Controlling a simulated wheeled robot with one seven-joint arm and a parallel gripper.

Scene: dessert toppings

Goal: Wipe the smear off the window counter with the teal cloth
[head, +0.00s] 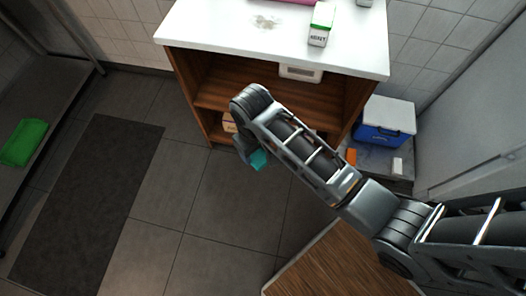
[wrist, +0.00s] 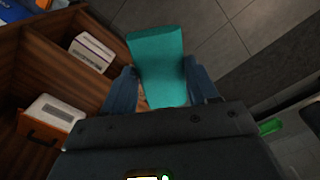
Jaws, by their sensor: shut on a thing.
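The teal cloth (wrist: 158,62) is between the two fingers of my gripper (wrist: 163,90), which is shut on it. In the head view a corner of the cloth (head: 259,160) shows below my wrist, in front of the wooden shelf unit and above the floor. My arm hides the rest of it and most of my gripper. The smear (head: 266,22) is a greyish-brown patch on the white counter top (head: 218,24), towards its left and back. My gripper is in front of and lower than the counter, apart from it.
A green and white carton (head: 321,24) stands on the counter, right of the smear, with a pink thing (head: 297,1) behind. Open shelves (head: 222,88) below hold a white box (head: 300,73). A blue cooler (head: 385,121) stands to the right. A dark mat (head: 90,205) lies on the floor.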

